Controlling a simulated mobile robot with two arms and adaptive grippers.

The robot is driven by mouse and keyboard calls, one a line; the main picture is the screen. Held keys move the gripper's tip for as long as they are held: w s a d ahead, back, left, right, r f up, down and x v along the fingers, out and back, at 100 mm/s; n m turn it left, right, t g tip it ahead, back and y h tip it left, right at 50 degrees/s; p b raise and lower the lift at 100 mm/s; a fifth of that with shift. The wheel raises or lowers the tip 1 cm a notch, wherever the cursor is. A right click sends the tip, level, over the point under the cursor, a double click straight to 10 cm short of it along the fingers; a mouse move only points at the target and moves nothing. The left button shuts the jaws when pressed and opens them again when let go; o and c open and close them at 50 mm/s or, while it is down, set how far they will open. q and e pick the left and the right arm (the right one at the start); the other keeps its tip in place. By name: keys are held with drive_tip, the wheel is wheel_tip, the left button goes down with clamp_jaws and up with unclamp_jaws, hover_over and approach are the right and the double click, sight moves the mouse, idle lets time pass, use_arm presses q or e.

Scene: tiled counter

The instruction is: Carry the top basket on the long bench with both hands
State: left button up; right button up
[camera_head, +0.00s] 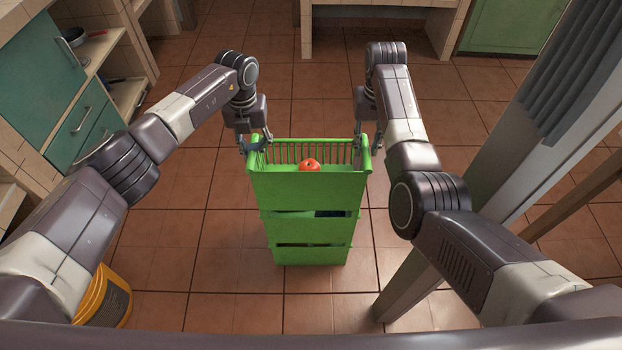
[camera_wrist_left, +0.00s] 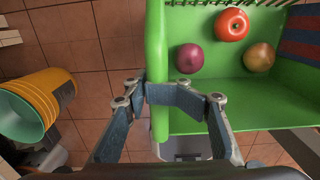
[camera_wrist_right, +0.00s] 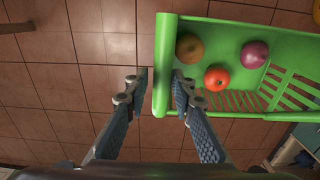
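The green top basket (camera_head: 305,190) is uppermost in a stack of green baskets, with its slatted side away from me. It holds a red tomato-like item (camera_wrist_left: 232,25), a purple onion (camera_wrist_left: 189,58) and a brownish-yellow round item (camera_wrist_left: 259,57). My left gripper (camera_wrist_left: 155,90) is at the basket's left end, its fingers closed across the rim. My right gripper (camera_wrist_right: 160,80) is at the right end, its fingers either side of the rim, with a gap at the outer finger. I cannot tell which surface is the long bench.
Lower green baskets (camera_head: 308,228) stand under the top one. Yellow buckets or cups (camera_wrist_left: 40,100) are on the left, also in the head view (camera_head: 108,303). Green cabinets (camera_head: 45,85) are at left, a tiled counter (camera_head: 305,30) behind, a grey post (camera_head: 495,145) at right. Tiled floor around the stack is open.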

sight(258, 168)
use_arm(q)
drive_tip(key=shift+a+f, duration=0.1)
